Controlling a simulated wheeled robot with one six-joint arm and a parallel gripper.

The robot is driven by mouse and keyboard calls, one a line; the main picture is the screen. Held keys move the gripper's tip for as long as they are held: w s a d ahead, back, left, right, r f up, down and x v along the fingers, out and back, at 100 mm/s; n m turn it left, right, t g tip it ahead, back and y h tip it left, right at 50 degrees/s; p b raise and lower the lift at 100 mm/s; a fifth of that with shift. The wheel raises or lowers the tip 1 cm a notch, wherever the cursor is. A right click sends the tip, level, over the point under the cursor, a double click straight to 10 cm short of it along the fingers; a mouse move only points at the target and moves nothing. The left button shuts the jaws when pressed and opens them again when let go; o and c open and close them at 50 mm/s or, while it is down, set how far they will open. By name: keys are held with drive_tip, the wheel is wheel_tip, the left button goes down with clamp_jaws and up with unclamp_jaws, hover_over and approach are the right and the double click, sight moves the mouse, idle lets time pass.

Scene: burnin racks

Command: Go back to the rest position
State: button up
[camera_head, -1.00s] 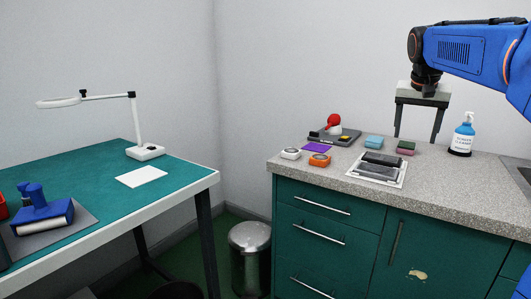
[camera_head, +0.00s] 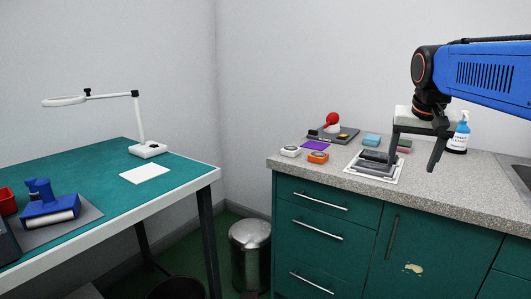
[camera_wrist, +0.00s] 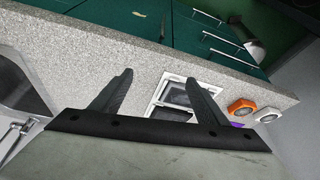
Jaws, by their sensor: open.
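My gripper (camera_head: 413,160) hangs over the front part of the speckled counter (camera_head: 440,190) at the right in the head view. Its two dark fingers are spread apart with nothing between them. In the wrist view my gripper (camera_wrist: 160,95) also shows open and empty above the counter. In the wrist view the tray (camera_wrist: 157,108) shows between and beyond the fingers.
A blue bottle (camera_head: 460,136) stands behind my gripper. A green table (camera_head: 95,180) with a lamp (camera_head: 138,120) is left; a metal bin (camera_head: 250,250) stands between.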

drive_tip(key=s+a+f+n+y, duration=0.1)
drive_tip(key=s+a+f, duration=0.3)
drive_tip(key=s+f, duration=0.7)
drive_tip(key=s+a+f+n, duration=0.3)
drive_tip(key=s+a+f, duration=0.2)
drive_tip(key=s+f, duration=0.7)
drive_tip(key=shift+s+n+t+y, duration=0.4)
drive_tip(key=shift+s, duration=0.5)
drive_tip(key=shift+r, duration=0.1)
